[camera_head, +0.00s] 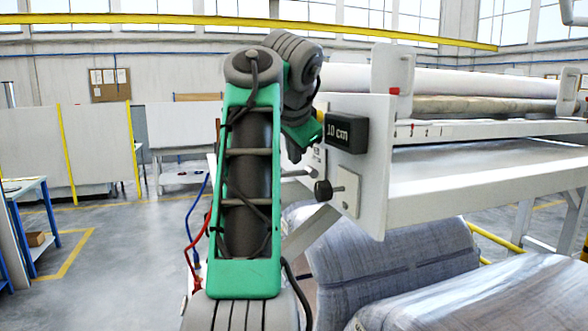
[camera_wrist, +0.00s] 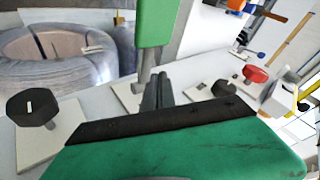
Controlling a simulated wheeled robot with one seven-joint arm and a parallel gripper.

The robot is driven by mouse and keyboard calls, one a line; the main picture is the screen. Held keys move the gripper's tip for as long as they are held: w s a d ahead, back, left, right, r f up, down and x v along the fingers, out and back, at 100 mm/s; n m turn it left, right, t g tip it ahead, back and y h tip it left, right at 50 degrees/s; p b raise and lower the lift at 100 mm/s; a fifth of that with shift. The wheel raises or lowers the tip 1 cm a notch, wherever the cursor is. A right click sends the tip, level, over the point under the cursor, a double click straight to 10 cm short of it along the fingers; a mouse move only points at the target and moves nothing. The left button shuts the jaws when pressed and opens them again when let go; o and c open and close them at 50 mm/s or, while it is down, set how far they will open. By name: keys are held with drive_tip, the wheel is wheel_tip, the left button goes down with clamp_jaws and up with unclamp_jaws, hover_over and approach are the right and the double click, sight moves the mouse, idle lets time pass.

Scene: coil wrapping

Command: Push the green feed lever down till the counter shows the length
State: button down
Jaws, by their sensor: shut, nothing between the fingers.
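The green feed lever (camera_wrist: 155,22) shows in the wrist view as a green grip on a grey shaft, rising from a pale plate at top centre. I cannot make it out in the head view, where my arm is in front. The counter (camera_head: 346,132) is a dark box on the machine's end panel and reads "10 cm". My gripper (camera_wrist: 160,84) is shut and empty. Its dark fingers are close beside the lever's shaft in the wrist view; I cannot tell whether they touch.
A black knob (camera_head: 322,190) sits on a plate below the counter; it also shows in the wrist view (camera_wrist: 30,107). A red knob (camera_wrist: 255,73) is at the right there. Wrapped coils (camera_head: 390,255) lie under the machine table. Floor on the left is open.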

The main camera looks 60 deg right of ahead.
sight(296, 172)
drive_tip(key=shift+f+b, duration=0.5)
drive_tip(key=shift+f, duration=0.05)
idle(0.4)
idle(0.5)
drive_tip(key=shift+r+p, duration=1.05)
drive_tip(key=shift+r, duration=0.1)
wheel_tip(296, 172, up, 5)
drive_tip(key=p, duration=0.4)
drive_tip(key=shift+s+d+p, duration=0.15)
drive_tip(key=shift+p, duration=0.2)
